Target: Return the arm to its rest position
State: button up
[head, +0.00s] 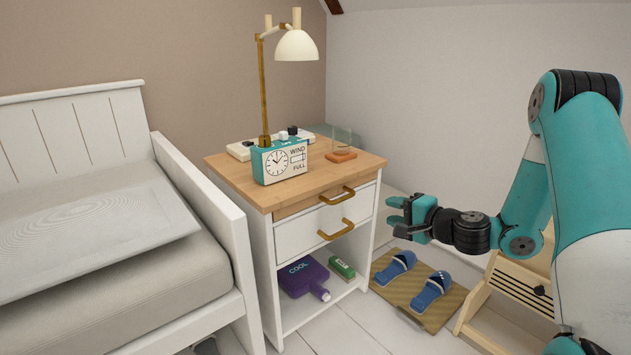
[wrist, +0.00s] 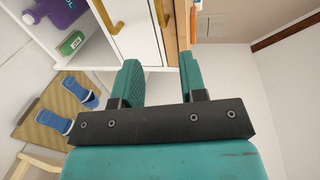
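My gripper (head: 397,217) is to the right of the nightstand (head: 262,200) in the head view, beside its drawers and above the slippers. Its two fingers are apart with nothing between them. In the wrist view my gripper (wrist: 160,80) also shows open, with the nightstand's white front and wooden edge beyond the fingers. My teal and black arm is bent, reaching in from the right side of the head view.
A teal clock (head: 280,161), a lamp (head: 296,45) and a small glass on an orange base (head: 341,156) stand on the nightstand. A purple bottle (head: 303,277) and green box (head: 342,267) lie on its lower shelf. Blue slippers (head: 432,291) lie on a mat. A bed (head: 100,265) is left.

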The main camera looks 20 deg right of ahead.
jog(key=s+a+r+n+g+y, duration=0.25)
jog(key=a+n, duration=0.25)
jog(key=a, duration=0.3)
jog(key=s+a+r+n+g+y, duration=0.1)
jog(key=s+a+r+n+g, duration=0.35)
jog(key=a, duration=0.35)
jog(key=s+a+r+n+g+y, duration=0.1)
jog(key=s+a+r+n+g, duration=0.15)
jog(key=a+n, duration=0.4)
jog(key=s+a+r+n+g+h, duration=0.2)
jog(key=s+n+g, duration=0.1)
jog(key=s, duration=0.7)
jog(key=s+a+r+n+g+h, duration=0.1)
jog(key=s+a+n+g+h, duration=0.15)
jog(key=s, duration=0.65)
notch_tip(320, 180, up, 38)
jog(key=p, duration=3.8)
jog(key=shift+s+d+h, duration=0.25)
jog(key=shift+d+h, duration=0.05)
